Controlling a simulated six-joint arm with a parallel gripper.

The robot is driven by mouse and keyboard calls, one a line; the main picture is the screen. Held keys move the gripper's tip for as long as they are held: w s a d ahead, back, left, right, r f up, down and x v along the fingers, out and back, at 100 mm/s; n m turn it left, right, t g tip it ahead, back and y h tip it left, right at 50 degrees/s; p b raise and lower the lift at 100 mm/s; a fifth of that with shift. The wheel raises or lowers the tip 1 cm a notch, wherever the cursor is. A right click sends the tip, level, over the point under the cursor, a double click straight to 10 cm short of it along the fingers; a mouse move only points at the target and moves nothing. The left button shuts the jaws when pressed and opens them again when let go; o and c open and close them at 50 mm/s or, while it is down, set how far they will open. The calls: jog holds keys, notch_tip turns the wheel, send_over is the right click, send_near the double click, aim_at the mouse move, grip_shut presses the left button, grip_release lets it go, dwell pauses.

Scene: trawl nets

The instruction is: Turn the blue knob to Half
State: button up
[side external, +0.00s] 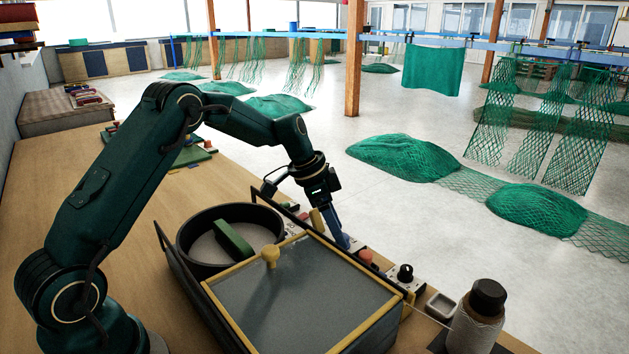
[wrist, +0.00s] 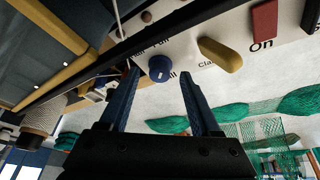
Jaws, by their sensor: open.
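The blue knob (wrist: 161,68) is on a white panel (wrist: 190,50) in the wrist view, with printed words around it, partly hidden; one reads like "Full". A small light mark shows on the knob, but its exact setting is too small to tell. My gripper (wrist: 158,77) is open, with one blue finger to each side of the knob in the picture and a gap on both sides. In the side view my gripper (side external: 338,232) points down at the row of controls along the bench's edge; its fingers hide the knob there.
A yellow lever (wrist: 220,55) and a red switch (wrist: 264,20) marked "On" are beside the knob. In the side view an orange-red button (side external: 366,257) and a black knob (side external: 405,272) are close by. A yellow-framed lid (side external: 300,290) and a round pan (side external: 185,240) stand beside the controls.

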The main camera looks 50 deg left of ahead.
jog(key=shift+w+d+f, duration=0.1)
jog(key=shift+f, duration=0.25)
grip_shut()
